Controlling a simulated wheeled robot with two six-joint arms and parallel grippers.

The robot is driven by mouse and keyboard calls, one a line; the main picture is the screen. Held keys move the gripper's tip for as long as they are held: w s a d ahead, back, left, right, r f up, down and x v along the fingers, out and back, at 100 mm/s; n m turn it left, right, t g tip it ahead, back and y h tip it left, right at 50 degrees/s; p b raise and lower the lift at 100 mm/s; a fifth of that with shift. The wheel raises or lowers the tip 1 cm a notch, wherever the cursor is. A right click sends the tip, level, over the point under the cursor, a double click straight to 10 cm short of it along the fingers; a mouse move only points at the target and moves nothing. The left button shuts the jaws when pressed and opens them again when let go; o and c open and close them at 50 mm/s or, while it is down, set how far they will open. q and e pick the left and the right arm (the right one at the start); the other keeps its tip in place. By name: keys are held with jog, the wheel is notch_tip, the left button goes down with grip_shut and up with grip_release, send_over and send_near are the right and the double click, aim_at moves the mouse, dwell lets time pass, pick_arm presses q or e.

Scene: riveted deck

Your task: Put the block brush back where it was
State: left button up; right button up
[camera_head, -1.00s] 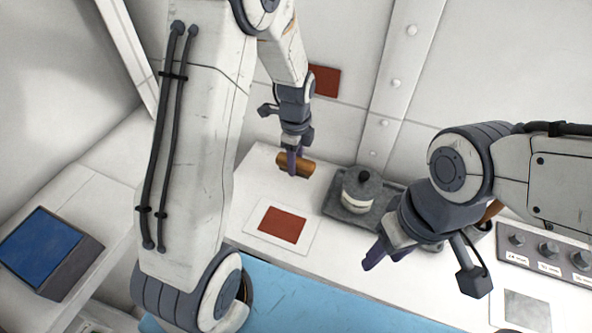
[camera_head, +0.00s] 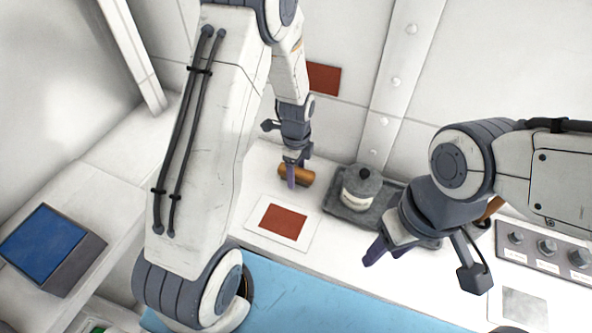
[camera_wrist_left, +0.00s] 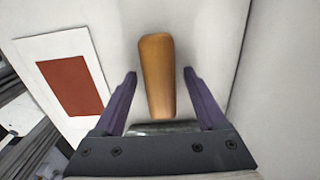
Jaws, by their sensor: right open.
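The block brush (camera_head: 305,174) is a brown wooden block with rounded ends. It lies on the white counter near the back wall, left of the grey tray. In the left wrist view the brush (camera_wrist_left: 157,75) sits between the purple fingers with a gap on each side. My left gripper (camera_head: 292,178) is open around it; the fingers partly hide the brush in the head view. My right gripper (camera_head: 385,252) is open and empty, over the counter in front of the tray.
A knob panel (camera_head: 545,249) is at right. A brown thing (camera_head: 493,207) is partly hidden behind my right gripper.

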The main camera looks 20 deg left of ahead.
aim_at(296, 170)
pick_arm(q)
jog(key=shift+r, duration=0.25)
jog(key=shift+w+r, duration=0.1)
jog(key=shift+r, duration=0.15)
notch_tip(296, 170, up, 11)
jog(key=b, duration=0.2)
jog(key=s+d+r+n, duration=0.4)
jog(key=s+d, duration=0.5)
jog(key=d, duration=0.1)
jog(key=s+d+n, duration=0.2)
jog(key=s+n, duration=0.1)
jog(key=s, duration=0.4)
jog(key=s+d+r+n+h, duration=0.1)
jog(key=s+n, duration=0.3)
jog(key=s, duration=0.4)
jog(key=shift+d+r, duration=0.25)
jog(key=shift+d, duration=0.25)
